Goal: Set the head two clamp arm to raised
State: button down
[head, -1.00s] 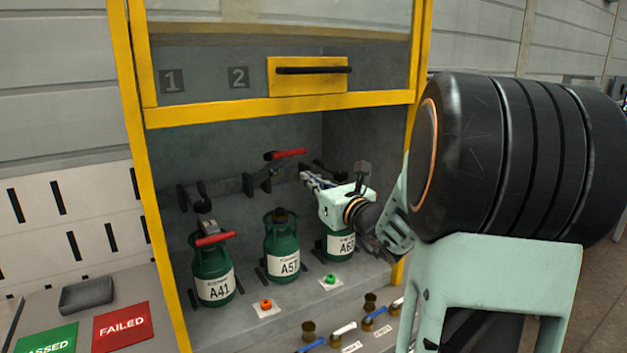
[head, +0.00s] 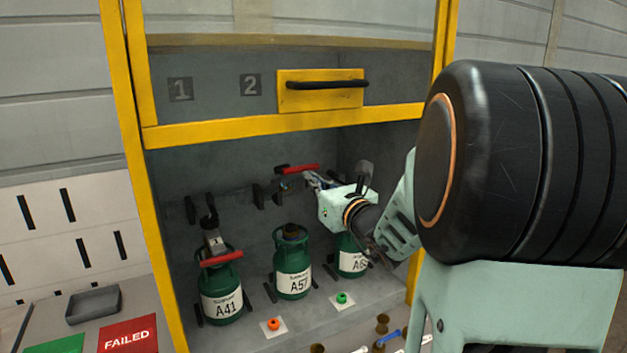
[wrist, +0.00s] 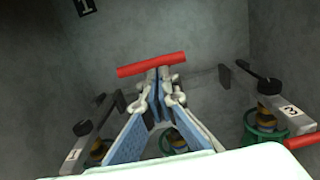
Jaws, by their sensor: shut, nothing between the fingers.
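The middle clamp arm, above green cylinder A57 (head: 293,275), is swung up, and its red handle bar (head: 298,169) lies high near the back wall. The red bar also shows in the wrist view (wrist: 152,64), just beyond my fingertips. My gripper (head: 314,178) is shut and empty, just below the right part of the red bar. In the wrist view the closed fingertips (wrist: 160,80) point at the bar's underside; I cannot tell if they touch it. My gripper body partly hides the right station.
The left clamp arm (head: 214,240) is down on cylinder A41 (head: 221,299), with its red handle in front. A third cylinder (head: 352,259) stands at right. The yellow-framed sash (head: 290,125) hangs above my gripper. Orange (head: 273,324) and green (head: 342,298) knobs sit in front.

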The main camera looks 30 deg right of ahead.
jog(key=shift+r, duration=0.15)
jog(key=shift+g, duration=0.8)
jog(key=w+r+p, duration=0.1)
jog(key=r+p, duration=0.1)
jog(key=w+r+p, duration=0.3)
jog(key=r+p, duration=0.1)
jog(key=shift+w+a+r+p, duration=0.1)
jog(key=shift+w+r+p, duration=0.15)
jog(key=shift+r+p, duration=0.15)
jog(key=shift+f, duration=0.15)
